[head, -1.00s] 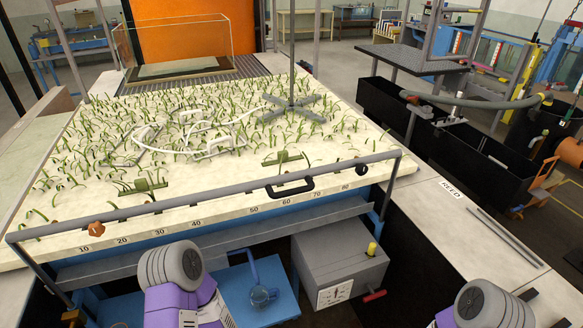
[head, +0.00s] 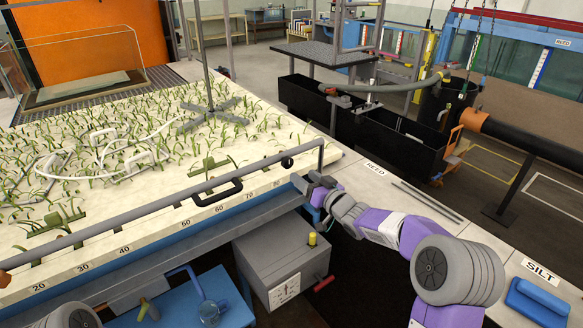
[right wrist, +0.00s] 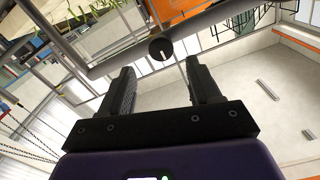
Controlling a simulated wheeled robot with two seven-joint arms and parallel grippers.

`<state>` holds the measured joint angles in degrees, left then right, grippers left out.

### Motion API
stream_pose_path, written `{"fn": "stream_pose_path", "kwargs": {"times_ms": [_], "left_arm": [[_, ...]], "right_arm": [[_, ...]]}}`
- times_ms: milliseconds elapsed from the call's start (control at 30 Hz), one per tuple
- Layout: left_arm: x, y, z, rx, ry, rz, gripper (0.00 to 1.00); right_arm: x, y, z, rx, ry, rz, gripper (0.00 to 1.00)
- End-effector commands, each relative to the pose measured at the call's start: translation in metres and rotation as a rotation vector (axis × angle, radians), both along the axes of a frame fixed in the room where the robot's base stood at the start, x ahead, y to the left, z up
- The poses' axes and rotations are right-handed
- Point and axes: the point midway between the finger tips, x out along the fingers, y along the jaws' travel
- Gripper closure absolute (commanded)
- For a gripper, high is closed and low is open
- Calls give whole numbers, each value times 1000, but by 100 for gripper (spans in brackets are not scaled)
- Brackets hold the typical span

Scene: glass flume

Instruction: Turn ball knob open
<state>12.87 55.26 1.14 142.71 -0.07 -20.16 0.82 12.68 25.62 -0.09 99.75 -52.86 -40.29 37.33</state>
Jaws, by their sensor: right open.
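A black round ball knob (head: 287,162) sits on the grey rail along the front of the planted bed, near the rail's right end. It also shows in the right wrist view (right wrist: 160,49), with a small pale mark on its face. My right gripper (head: 307,184) is just below and to the right of the knob in the head view. In the right wrist view my right gripper (right wrist: 158,66) is open and empty, with the knob in line with the gap, beyond the fingertips. I see no contact. My left gripper is out of view.
The grey rail (head: 130,222) carries a black loop handle (head: 217,192) left of the knob. A grey box (head: 277,262) with a yellow-topped post stands below the bed. A pale counter (head: 400,200) with grey rods lies to the right.

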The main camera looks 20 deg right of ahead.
Motion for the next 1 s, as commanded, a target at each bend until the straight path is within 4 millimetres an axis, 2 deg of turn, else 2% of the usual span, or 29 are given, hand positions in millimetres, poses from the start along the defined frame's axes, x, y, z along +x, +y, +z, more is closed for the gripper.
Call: {"fn": "stream_pose_path", "kwargs": {"times_ms": [100, 500, 700, 967, 1000], "left_arm": [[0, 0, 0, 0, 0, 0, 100], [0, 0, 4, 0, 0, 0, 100], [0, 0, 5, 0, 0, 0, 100], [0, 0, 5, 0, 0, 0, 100], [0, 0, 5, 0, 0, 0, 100]], "right_arm": [[9, 3, 7, -3, -15, 6, 37], [60, 21, 5, -5, -11, 4, 37], [69, 25, 5, -3, -11, 4, 37], [70, 25, 5, -3, -10, 3, 37], [70, 25, 5, -3, -10, 3, 44]]}}
